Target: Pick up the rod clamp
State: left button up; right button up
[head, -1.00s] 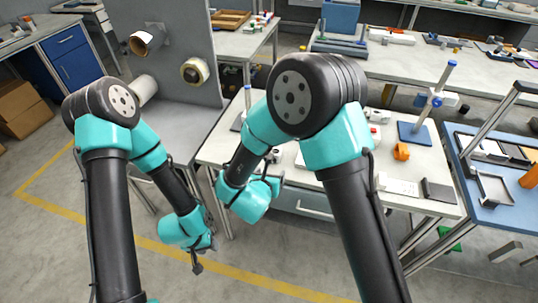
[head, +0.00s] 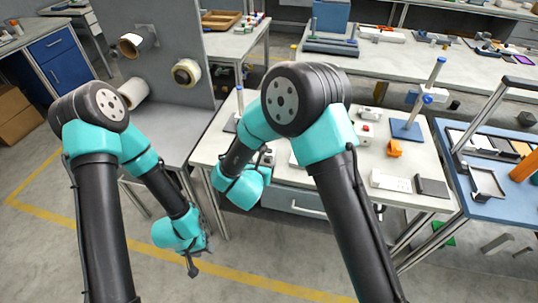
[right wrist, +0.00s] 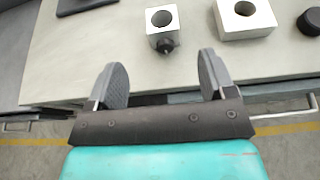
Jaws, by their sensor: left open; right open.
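A small pale metal block with a round hole and a black knob, which looks like the rod clamp (right wrist: 153,27), lies on the bench near its front edge in the right wrist view. My right gripper (right wrist: 162,72) is open and empty, with its fingers spread short of the block and one to either side of its line. I cannot make out the block clearly in the head view, where my right arm covers that part of the bench. My left gripper (head: 194,263) hangs low over the floor in front of the bench, open and empty.
A larger pale block with a hole (right wrist: 246,17) and a black round piece (right wrist: 309,21) lie right of the clamp. A rod stand (head: 407,130), an orange part (head: 394,148) and a dark box (head: 432,187) are on the bench. A grey panel with reels stands left.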

send_near(270, 149)
jog(key=x, duration=0.3)
jog(key=shift+a+f, duration=0.15)
jog(key=shift+f, duration=0.2)
jog(key=shift+w, duration=0.1)
jog(key=shift+r+x, duration=0.2)
jog(key=shift+x, duration=2.35)
jog(key=shift+c, duration=0.2)
jog(key=c, duration=1.1)
